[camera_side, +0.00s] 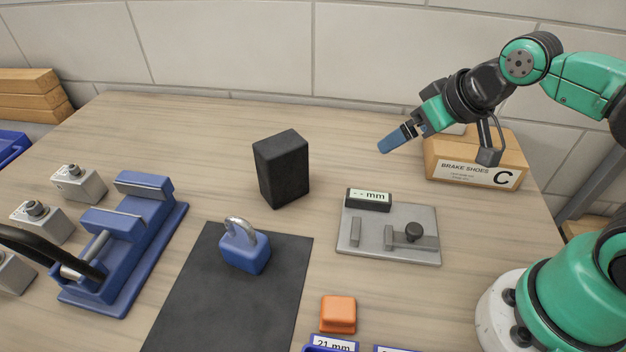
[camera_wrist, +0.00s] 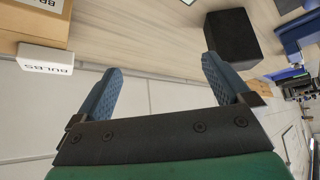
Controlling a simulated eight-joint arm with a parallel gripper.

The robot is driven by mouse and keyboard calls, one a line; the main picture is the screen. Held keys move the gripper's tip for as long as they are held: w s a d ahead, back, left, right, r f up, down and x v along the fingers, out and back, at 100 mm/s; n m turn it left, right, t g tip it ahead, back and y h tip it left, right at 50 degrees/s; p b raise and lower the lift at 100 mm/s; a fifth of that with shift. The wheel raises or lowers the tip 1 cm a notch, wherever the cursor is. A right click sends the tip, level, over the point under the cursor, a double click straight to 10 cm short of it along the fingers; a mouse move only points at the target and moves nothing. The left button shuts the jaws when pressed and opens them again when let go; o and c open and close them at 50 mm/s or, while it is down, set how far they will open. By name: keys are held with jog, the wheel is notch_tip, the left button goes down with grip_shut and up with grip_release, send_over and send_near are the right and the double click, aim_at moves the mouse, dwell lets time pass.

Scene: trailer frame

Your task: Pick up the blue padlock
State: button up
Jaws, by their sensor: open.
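The blue padlock (camera_side: 246,252) with a silver shackle stands upright on the dark mat (camera_side: 225,305), near the mat's far end, in the side view. I cannot make it out in the wrist view. My gripper (camera_side: 384,147) is raised over the back right of the table in the side view, well to the right of and beyond the padlock. In the wrist view its two blue ridged fingers (camera_wrist: 158,76) are spread apart with nothing between them.
A black block (camera_side: 281,170) stands behind the padlock; it also shows in the wrist view (camera_wrist: 232,38). A blue vise (camera_side: 125,245) stands left of the mat. Right are a grey measuring plate (camera_side: 375,243), an orange block (camera_side: 338,314) and a brake shoes box (camera_side: 475,160).

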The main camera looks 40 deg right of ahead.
jog(key=c, duration=1.1)
jog(key=shift+c, duration=0.2)
jog(key=n+g+y, duration=0.7)
jog(key=n+y, duration=0.6)
jog(key=n, duration=0.1)
send_near(250, 230)
notch_tip(250, 230, down, 3)
jog(key=w+a, duration=0.1)
jog(key=a, duration=0.2)
jog(key=shift+s+a+n+g+y, duration=0.1)
jog(key=shift+a+n+g+y, duration=0.25)
jog(key=shift+n, duration=0.45)
jog(key=shift+a+f, duration=0.1)
jog(key=shift+a, duration=0.2)
jog(key=shift+x, duration=2.5)
